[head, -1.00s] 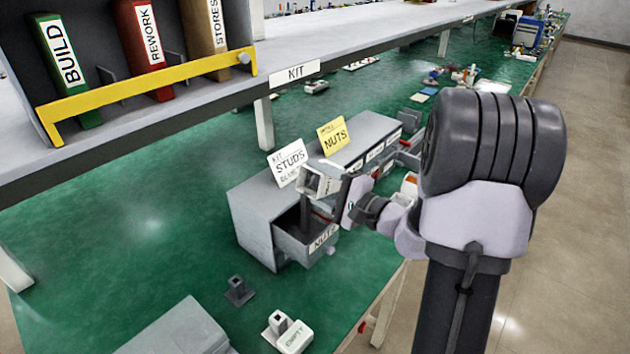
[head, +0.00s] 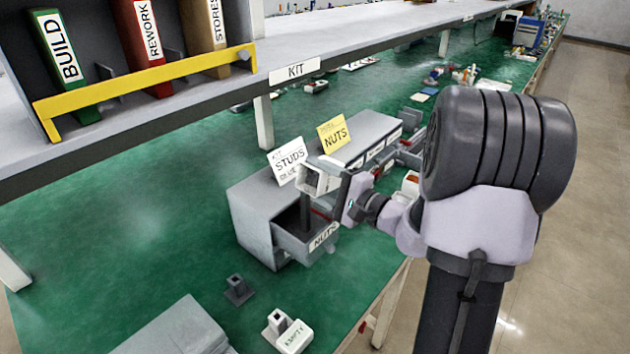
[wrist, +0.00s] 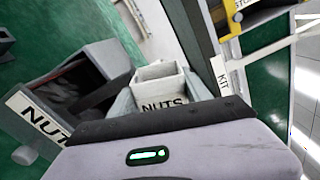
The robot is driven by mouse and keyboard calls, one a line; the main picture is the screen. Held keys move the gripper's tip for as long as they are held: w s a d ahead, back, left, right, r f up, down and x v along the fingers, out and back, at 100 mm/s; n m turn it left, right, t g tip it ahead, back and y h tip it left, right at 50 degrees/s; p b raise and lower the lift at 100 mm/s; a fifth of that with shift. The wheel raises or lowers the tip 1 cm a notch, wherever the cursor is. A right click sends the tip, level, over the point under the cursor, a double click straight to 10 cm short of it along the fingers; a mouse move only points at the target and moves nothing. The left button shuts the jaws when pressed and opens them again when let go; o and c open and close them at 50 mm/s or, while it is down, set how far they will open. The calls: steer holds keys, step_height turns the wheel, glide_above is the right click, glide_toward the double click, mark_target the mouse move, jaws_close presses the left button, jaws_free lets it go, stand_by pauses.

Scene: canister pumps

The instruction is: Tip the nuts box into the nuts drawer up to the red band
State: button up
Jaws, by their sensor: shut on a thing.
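My gripper (head: 343,190) is shut on the small white nuts box (head: 313,181). It holds the box tilted above the open drawer. The nuts drawer (head: 322,239), labelled NUTS, is pulled out of a grey cabinet. A dark upright streak stands between box and drawer in the head view; I cannot tell if it is falling nuts. A small reddish strip (head: 320,214) shows at the drawer's inside. In the wrist view the box (wrist: 160,88) shows its NUTS label, and the drawer (wrist: 92,68) lies to its left with dark contents; their level is unclear.
The grey cabinet (head: 252,220) carries a white STUDS card (head: 287,160) and a yellow NUTS card (head: 334,133). A white piece labelled EMPTY (head: 294,337) and a grey post (head: 237,290) stand in front. A shelf (head: 350,45) overhangs behind.

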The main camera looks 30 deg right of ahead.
steer(key=shift+a+r+n+b, duration=0.1)
steer(key=shift+n+b, duration=0.3)
steer(key=shift+b, duration=0.4)
stand_by(1.9)
